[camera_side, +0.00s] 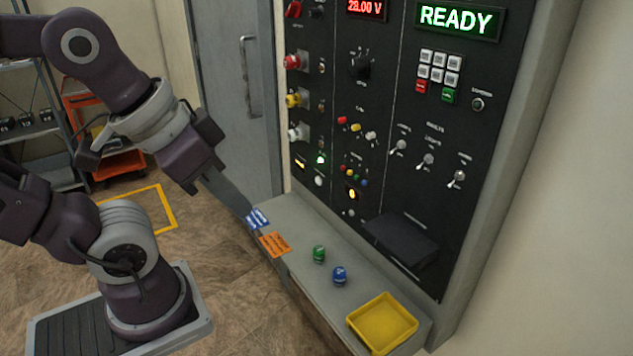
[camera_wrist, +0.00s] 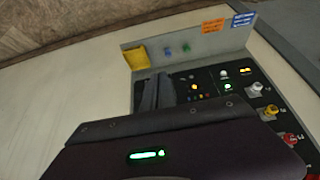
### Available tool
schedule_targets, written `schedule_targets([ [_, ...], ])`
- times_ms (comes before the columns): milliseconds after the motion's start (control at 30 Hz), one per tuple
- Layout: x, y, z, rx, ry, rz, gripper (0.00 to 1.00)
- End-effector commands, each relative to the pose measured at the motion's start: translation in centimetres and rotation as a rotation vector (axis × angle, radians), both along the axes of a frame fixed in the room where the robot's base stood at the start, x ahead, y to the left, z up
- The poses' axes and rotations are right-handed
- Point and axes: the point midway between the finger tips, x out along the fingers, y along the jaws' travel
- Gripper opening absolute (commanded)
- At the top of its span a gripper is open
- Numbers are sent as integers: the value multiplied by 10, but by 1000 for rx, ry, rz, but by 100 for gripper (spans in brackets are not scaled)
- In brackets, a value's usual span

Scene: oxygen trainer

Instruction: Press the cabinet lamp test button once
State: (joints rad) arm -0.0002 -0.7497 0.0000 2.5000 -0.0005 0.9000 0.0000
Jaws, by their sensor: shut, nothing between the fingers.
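The black cabinet panel (camera_side: 405,188) stands upright at the centre right of the side view, with many buttons, knobs and switches. Its small labels are too small to read, so I cannot tell which one is the lamp test button. A pale round button (camera_side: 319,181) sits low on the left column, below a lit green one (camera_side: 320,159). A lit yellow one (camera_side: 352,194) is lower to the right. My gripper (camera_side: 243,206) is shut and empty, pointing down to the right in front of the ledge's left end, apart from the panel buttons.
A grey ledge (camera_side: 300,262) below the panel bears a green knob (camera_side: 319,254), a blue knob (camera_side: 340,275) and a yellow tray (camera_side: 383,323). Blue and orange labels (camera_side: 274,244) are at its left end. A dark sloped shelf (camera_side: 402,240) juts from the panel.

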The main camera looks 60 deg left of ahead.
Motion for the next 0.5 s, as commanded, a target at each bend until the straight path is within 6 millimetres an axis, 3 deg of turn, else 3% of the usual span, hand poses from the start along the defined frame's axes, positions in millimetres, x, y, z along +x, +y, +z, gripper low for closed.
schedule_targets([
  [133, 8, -4, -7, -91, 94, 86, 0],
  [233, 27, -10, -18, -282, 256, 268, 0],
  [367, 71, -5, -33, -609, 455, 595, 0],
  [500, 125, 31, -53, -956, 579, 963, 0],
])
